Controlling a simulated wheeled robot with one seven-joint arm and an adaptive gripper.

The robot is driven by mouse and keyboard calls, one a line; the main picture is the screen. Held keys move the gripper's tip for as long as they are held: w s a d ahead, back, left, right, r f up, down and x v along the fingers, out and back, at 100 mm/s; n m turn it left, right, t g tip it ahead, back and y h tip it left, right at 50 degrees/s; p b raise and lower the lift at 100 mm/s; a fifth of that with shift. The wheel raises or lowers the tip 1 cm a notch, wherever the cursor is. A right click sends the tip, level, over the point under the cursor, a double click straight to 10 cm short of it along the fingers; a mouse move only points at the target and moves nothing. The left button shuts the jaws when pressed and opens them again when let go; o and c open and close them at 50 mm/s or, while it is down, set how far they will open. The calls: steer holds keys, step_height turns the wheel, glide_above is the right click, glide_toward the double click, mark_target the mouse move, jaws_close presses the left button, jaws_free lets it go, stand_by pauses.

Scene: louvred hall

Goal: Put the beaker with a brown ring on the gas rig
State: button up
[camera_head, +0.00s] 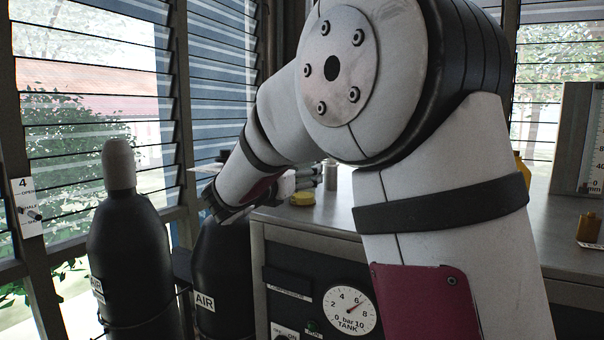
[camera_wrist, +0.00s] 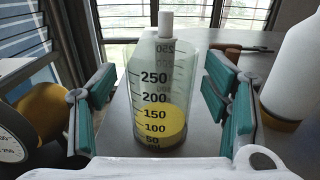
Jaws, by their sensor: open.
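A clear beaker (camera_wrist: 160,88) with black graduations up to 250 stands upright on the grey bench in the wrist view. Yellow shows in or through its lower part; I cannot make out a brown ring. My gripper (camera_wrist: 160,85) is open, with a teal-padded finger on either side of the beaker and visible gaps. In the head view my arm hides the beaker and most of my gripper. A dark cabinet front with a TANK dial (camera_head: 350,309) stands below the bench; I cannot tell whether it is the gas rig.
Two black AIR cylinders, one on the left (camera_head: 130,262) and one beside the cabinet (camera_head: 222,270), stand near the louvred windows. A yellow low object (camera_head: 302,198) is on the bench. A large white container (camera_wrist: 297,70) stands close on the right. A brown-handled tool (camera_wrist: 240,47) lies behind.

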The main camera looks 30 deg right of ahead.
steer(key=v, duration=1)
steer(key=shift+b, duration=0.35)
steer(key=s+d+f+m+g+y, duration=0.35)
steer(key=s+m, duration=0.25)
steer(key=s, duration=0.3)
steer(key=s+d+f+m+g+y, duration=0.25)
steer(key=s+f+m, duration=0.3)
steer(key=s, duration=0.35)
steer(key=s+a+f+m+y, duration=0.3)
steer(key=s+a+m+y, duration=0.1)
steer(key=s+a+m, duration=0.2)
steer(key=s+a+f+m+t+y, duration=0.1)
steer(key=s+a+f+m+y, duration=0.2)
steer(key=s+a+m+y, duration=0.2)
steer(key=shift+s+a+f+m, duration=0.35)
steer(key=shift+s+a+m, duration=0.5)
steer(key=shift+m, duration=0.3)
steer(key=shift+d, duration=0.1)
